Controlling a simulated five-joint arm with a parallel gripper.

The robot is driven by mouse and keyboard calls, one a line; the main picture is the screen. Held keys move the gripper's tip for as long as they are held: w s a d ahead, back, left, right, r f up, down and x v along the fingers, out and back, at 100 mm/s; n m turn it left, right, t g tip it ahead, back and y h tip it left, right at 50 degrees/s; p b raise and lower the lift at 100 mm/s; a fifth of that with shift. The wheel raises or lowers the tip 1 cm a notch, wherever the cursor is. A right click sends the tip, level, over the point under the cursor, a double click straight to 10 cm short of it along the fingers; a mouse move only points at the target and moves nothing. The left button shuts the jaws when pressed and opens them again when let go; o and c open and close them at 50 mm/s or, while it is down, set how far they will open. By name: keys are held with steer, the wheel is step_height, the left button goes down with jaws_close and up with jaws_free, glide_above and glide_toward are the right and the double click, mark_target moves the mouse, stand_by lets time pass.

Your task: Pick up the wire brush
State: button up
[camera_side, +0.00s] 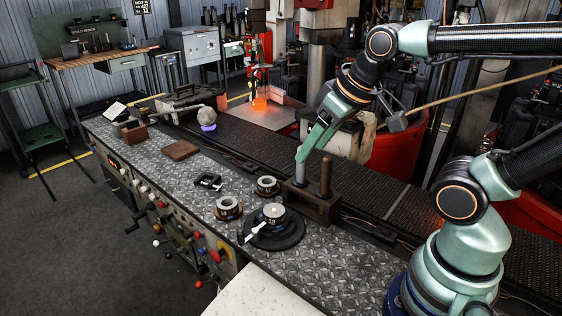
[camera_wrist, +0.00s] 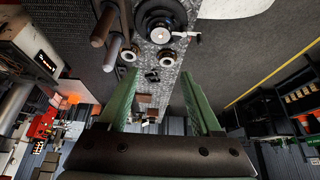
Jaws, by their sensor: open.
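I cannot pick out the wire brush for certain. A flat brown block (camera_side: 180,150) lies on the diamond-plate bench top in the side view; whether it has bristles is too small to tell. My gripper (camera_side: 303,156) hangs pointing down over the bench, in line with the grey upright peg of a dark block. In the wrist view the two green fingers of my gripper (camera_wrist: 158,76) stand wide apart with nothing held between them. The flat brown block lies well to the left of my gripper in the side view.
The dark peg block (camera_side: 315,205) holds a grey peg (camera_side: 301,172) and a brown peg (camera_side: 325,176). A round turntable (camera_side: 272,230), two metal rings (camera_side: 267,186) and a small black item (camera_side: 208,181) sit nearby. A dark conveyor (camera_side: 345,180) runs behind.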

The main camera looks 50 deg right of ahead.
steer(key=m+g, duration=0.5)
steer(key=m, duration=1)
glide_above(330, 157)
steer(key=f, duration=0.1)
steer(key=a+f, duration=0.1)
steer(key=shift+f, duration=0.35)
steer(key=shift+d+f+m+g, duration=0.3)
steer(key=shift+d+m, duration=0.2)
steer(key=shift+d, duration=0.1)
step_height(330, 157, down, 6)
steer(key=shift+f, duration=0.25)
steer(key=shift+w+a+f, duration=0.1)
steer(key=shift+a+f, duration=0.05)
steer(key=shift+f, duration=1.25)
steer(key=shift+w+a+f, duration=0.1)
steer(key=shift+f, duration=1.25)
jaws_close()
